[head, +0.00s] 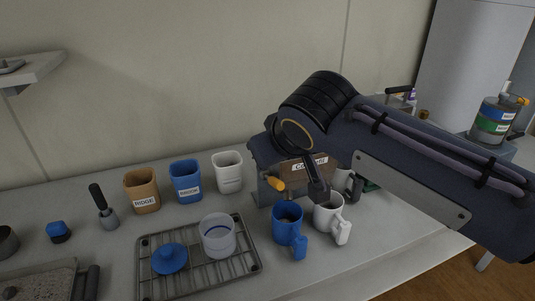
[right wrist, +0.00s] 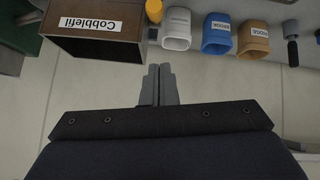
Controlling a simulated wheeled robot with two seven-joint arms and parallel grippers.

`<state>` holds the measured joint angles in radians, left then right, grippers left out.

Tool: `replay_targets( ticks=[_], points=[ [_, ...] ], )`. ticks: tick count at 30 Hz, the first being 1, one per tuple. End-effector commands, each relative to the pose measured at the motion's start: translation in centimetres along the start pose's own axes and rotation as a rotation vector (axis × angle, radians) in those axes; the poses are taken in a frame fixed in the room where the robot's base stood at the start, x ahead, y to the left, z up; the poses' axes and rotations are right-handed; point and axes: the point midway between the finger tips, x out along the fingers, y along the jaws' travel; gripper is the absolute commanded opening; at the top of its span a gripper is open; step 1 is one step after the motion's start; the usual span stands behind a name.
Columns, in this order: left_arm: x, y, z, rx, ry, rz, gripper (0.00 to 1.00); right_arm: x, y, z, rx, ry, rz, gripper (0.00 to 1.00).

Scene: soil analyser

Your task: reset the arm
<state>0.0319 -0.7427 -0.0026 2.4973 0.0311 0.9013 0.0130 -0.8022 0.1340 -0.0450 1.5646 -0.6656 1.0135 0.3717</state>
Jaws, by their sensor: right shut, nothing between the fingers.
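My right arm (head: 400,160) reaches in from the right of the head view, over the right part of the counter. Its gripper is hard to make out there, behind the arm's end. In the right wrist view my right gripper (right wrist: 158,85) shows with its two grey fingers together and nothing between them. In the head view the box (head: 323,172) stands partly hidden behind the arm. My left gripper is in neither view.
White (head: 228,172), blue (head: 186,181) and tan (head: 142,190) containers stand along the wall. A wire rack (head: 190,282) holds a blue lid (head: 169,258) and a clear cup (head: 218,236). Blue (head: 288,222) and white (head: 328,216) mugs stand close below the arm. The counter's front right is clear.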

Motion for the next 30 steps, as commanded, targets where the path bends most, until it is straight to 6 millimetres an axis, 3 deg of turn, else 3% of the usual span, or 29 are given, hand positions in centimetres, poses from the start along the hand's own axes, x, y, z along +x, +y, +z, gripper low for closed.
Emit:
replay_targets(
  ticks=[6, 11, 14, 17, 21, 25, 27, 30],
  points=[
    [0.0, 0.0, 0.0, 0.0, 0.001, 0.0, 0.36, -4.0, -0.1, 0.5, 0.001, 0.002, -0.001, 0.0],
    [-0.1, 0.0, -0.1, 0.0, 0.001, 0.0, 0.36, -5.3, 0.0, 0.8, 0.004, -0.001, -0.001, 0.0],
    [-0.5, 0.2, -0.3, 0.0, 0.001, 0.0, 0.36, -5.5, 1.5, 2.3, 0.031, -0.029, -0.008, 0.0],
    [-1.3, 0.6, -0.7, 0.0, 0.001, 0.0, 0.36, -5.5, 4.5, 6.3, 0.101, -0.09, -0.03, 0.0],
    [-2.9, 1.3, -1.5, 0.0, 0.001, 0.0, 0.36, -6.4, 7.7, 15.4, 0.28, -0.187, -0.088, 0.0],
    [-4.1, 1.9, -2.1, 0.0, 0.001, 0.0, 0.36, -7.5, 7.2, 23.2, 0.472, -0.232, -0.135, 0.0],
    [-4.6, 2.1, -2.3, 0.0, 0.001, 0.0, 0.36, -7.8, 6.3, 26.1, 0.559, -0.238, -0.149, 0.0],
    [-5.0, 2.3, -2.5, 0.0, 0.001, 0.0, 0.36, -7.9, 4.9, 28.7, 0.65, -0.237, -0.161, 0.0]
  ],
)
